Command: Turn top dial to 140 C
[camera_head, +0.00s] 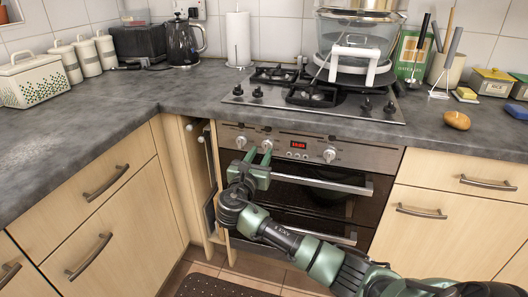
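The oven (310,185) stands under the counter with a metal control panel (290,155). The panel bears a left dial (241,142), a second dial (266,146) and a right dial (329,154), with a lit red display (298,145) between the last two. Their markings are too small to read. My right gripper (259,156) is in front of the panel, just below the two left dials. Its green fingers point up and stand apart with a gap between them. The second dial is just above the right finger; contact cannot be told. My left gripper is not in view.
The oven door handle (335,183) runs to the right of my gripper. A narrow pull-out cupboard (205,180) stands open at the oven's left. A hob (310,92) with a large pot (338,35) is above. A mat (215,286) lies on the floor.

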